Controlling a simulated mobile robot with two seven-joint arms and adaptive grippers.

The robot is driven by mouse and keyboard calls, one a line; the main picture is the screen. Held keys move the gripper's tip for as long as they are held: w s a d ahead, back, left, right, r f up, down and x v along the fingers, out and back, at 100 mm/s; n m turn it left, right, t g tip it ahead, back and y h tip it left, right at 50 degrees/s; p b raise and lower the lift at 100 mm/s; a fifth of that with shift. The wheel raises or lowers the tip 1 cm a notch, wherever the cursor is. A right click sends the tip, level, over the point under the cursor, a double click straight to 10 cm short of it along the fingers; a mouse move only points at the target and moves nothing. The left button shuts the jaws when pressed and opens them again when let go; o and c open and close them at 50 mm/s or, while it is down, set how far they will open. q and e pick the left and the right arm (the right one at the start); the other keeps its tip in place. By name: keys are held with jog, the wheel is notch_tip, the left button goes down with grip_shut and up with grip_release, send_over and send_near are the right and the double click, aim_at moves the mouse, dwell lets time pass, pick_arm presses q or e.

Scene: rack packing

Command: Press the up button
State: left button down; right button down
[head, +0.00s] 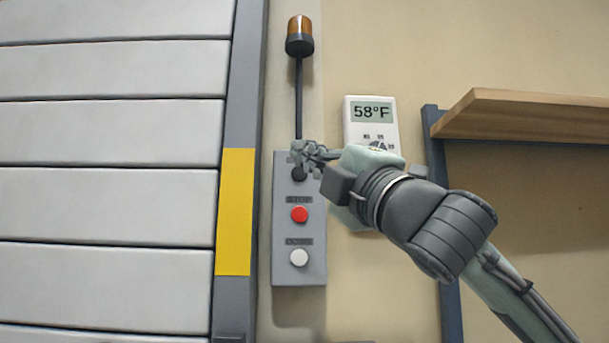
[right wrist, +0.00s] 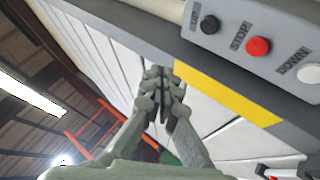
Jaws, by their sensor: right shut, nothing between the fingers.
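A grey control box (head: 314,273) on the wall carries a black up button (head: 298,174), a red stop button (head: 299,214) and a white down button (head: 299,257). In the right wrist view the up button (right wrist: 209,24) shows whole and dark. The closed fingertips (right wrist: 163,80) appear there to the lower left of it, with a gap in the picture. My left gripper is not in view.
An amber lamp (head: 300,36) stands on a pole above the box. A thermostat (head: 372,119) reading 58°F is right of it, partly behind my right gripper. A wooden shelf (head: 520,117) juts out at right. A slatted door (head: 108,200) with a yellow-marked frame (head: 235,212) is at left.

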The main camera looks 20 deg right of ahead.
aim_at(303, 170)
jog(key=w, duration=0.2)
jog(key=w+d, duration=0.1)
jog(key=w, duration=0.2)
jog(key=w+d, duration=0.1)
jog(key=w, duration=0.1)
jog(key=shift+w+r, duration=0.1)
jog(key=shift+w, duration=0.15)
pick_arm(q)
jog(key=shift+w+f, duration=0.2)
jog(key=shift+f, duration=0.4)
pick_arm(e)
jog(key=shift+w+d, duration=0.2)
jog(key=shift+w, duration=0.3)
pick_arm(q)
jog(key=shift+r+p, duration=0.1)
jog(key=shift+p, duration=0.2)
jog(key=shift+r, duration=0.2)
pick_arm(e)
jog(key=shift+w+d, duration=0.1)
jog(key=shift+w, duration=0.25)
